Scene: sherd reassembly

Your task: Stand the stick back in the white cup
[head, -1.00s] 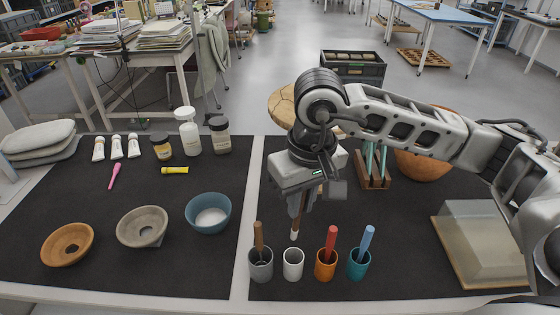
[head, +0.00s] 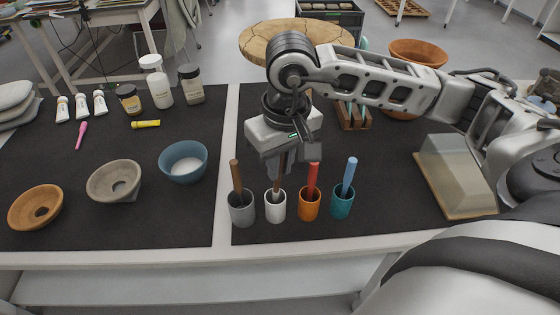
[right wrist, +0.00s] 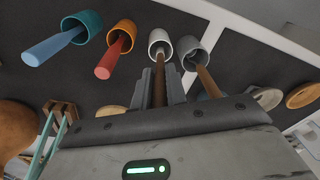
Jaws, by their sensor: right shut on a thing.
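The white cup (head: 275,210) stands upright in the row of cups near the front edge of the dark mat. The brown stick (head: 276,185) is upright above it, its pale lower end within the cup's mouth. How deep it reaches is hidden. My right gripper (head: 278,168) points down over the cup and is shut on the stick's upper part. In the right wrist view the stick (right wrist: 159,88) runs between the two fingers into the opening of the white cup (right wrist: 160,38). My left gripper is not in view.
A grey cup (head: 242,212) with a brown stick stands close left. An orange cup (head: 309,207) with a red stick and a teal cup (head: 342,204) with a blue stick stand right. A clear-topped box (head: 455,175) lies farther right. Bowls sit on the left mat.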

